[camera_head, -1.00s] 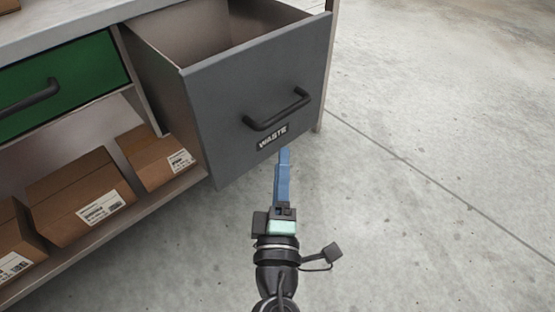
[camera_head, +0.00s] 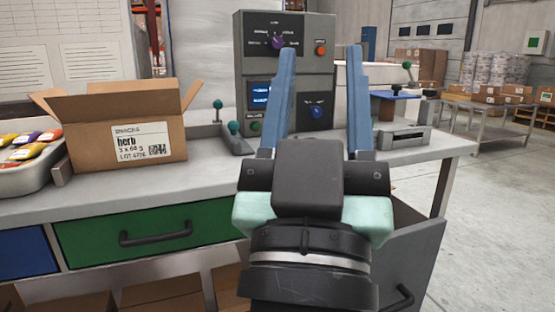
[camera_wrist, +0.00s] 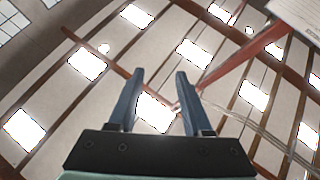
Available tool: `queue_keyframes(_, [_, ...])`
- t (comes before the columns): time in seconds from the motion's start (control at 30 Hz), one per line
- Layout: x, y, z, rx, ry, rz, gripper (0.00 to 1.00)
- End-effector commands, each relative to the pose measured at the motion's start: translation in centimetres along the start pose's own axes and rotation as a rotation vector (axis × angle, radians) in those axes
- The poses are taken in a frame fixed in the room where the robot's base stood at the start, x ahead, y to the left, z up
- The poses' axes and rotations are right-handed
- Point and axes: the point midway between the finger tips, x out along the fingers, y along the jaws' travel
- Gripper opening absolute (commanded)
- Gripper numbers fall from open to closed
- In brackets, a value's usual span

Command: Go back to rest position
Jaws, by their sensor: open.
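My gripper (camera_head: 320,100) is raised in front of the workbench in the head view, its two blue fingers pointing up. The fingers are spread wide apart with nothing between them. In the wrist view, my gripper (camera_wrist: 156,95) is open and empty, facing the ceiling and its bright light panels. No object is held or touched, as far as the views show.
The workbench (camera_head: 215,195) carries an open herb carton (camera_head: 125,155), a tray of packets (camera_head: 40,175) and a grey control box (camera_head: 255,50) behind my fingers. Below are a green drawer (camera_head: 150,235) and the grey waste drawer (camera_head: 425,255).

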Motion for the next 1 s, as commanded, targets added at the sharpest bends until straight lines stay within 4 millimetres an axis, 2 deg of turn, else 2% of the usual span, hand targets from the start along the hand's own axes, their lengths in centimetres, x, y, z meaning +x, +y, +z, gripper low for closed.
queue_keyframes(0.03, [0.6,-0.9,-3.7,0.078,0.058,-0.042,0.5])
queue_keyframes(0.1, [0.6,-2.1,-7.7,0.177,0.123,-0.109,0.5])
queue_keyframes(0.13, [1.3,-2.2,-8.7,0.187,0.123,-0.117,0.5])
queue_keyframes(0.37, [5.9,-1.8,-13.2,0.175,0.109,-0.109,0.5])
queue_keyframes(1.0, [18.9,-0.7,-28.2,0.174,0.107,-0.109,0.5])
